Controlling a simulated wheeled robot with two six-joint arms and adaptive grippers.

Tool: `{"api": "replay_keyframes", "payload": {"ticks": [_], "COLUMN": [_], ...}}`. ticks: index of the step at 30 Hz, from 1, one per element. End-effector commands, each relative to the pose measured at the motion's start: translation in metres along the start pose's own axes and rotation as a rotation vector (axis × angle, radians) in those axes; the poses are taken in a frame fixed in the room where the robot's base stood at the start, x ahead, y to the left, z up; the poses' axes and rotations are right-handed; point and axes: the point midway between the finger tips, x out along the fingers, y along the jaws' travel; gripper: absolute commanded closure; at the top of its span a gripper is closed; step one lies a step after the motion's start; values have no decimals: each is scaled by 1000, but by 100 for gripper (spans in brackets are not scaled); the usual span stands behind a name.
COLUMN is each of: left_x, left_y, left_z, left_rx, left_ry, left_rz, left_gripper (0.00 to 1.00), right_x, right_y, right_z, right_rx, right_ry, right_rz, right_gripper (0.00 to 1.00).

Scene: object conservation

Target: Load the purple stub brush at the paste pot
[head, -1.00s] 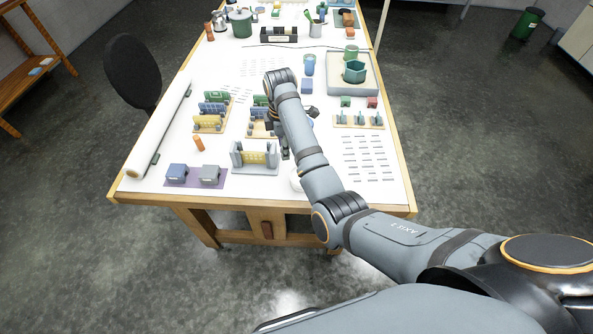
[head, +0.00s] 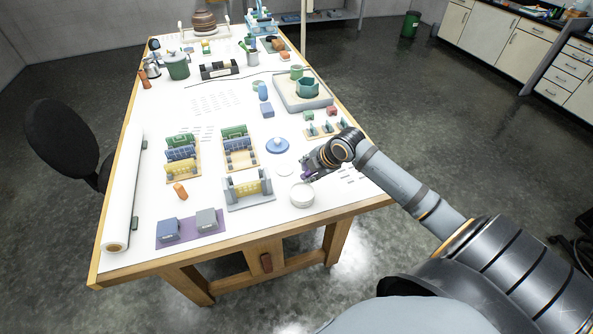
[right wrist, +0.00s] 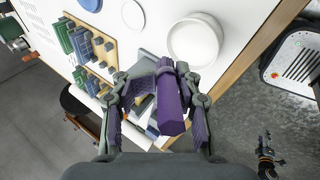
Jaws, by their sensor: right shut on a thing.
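My right gripper (head: 309,172) is over the front right part of the table, just right of and behind the white round pot (head: 302,194). In the right wrist view, my right gripper (right wrist: 158,100) is shut on the purple stub brush (right wrist: 170,108), a short faceted purple bar. The brush's far end is not clear. The pot (right wrist: 193,42) is open on top with a pale inside, and stands apart from the brush. A dark arm end, likely my left gripper (right wrist: 267,155), shows small at the lower right of the wrist view; its jaws are unclear.
A blue disc with a knob (head: 277,146) and a flat white disc (head: 284,168) lie behind the pot. A grey holder with a yellow block (head: 248,188) stands left of it. Small racks (head: 240,152) stand farther left. A grey tray (head: 302,103) is behind.

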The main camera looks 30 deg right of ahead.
Motion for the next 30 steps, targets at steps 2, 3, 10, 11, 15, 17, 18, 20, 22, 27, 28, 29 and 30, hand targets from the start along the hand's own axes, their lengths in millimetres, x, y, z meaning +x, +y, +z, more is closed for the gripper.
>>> {"api": "replay_keyframes", "payload": {"ticks": [2,3,10,11,15,17,18,20,22,27,28,29,30], "left_x": [1,1,4,5,16,23,27,34,42,55,55,56,55], "left_y": [7,10,17,17,18,18,18,17,16,16,16,16,16], "left_z": [3,4,6,7,8,9,9,10,11,12,12,12,12], "left_rx": [-3,-5,-8,-8,-8,-8,-7,-7,-6,-5,-5,-5,-5], "left_ry": [-4,-6,-9,-9,-10,-10,-10,-10,-10,-10,-10,-10,-10], "left_rz": [8,12,20,20,19,19,18,17,14,12,12,12,12], "left_gripper": [50,50,50,50,50,50,50,50,50,50,50,50,50], "right_x": [-3,-4,-1,0,10,17,21,28,35,47,48,48,48], "right_y": [-4,-4,-5,-6,-12,-16,-18,-22,-27,-34,-35,-35,-35], "right_z": [-3,-4,-5,-5,-3,-2,-1,0,1,3,3,3,3], "right_rx": [-17,-20,-20,-20,-19,-19,-19,-18,-18,-19,-19,-19,-19], "right_ry": [11,15,18,18,18,18,18,18,18,17,17,17,17], "right_rz": [9,14,17,17,16,16,16,16,16,16,16,16,16], "right_gripper": [98,98,98,98,98,98,98,98,98,98,98,98,98]}}
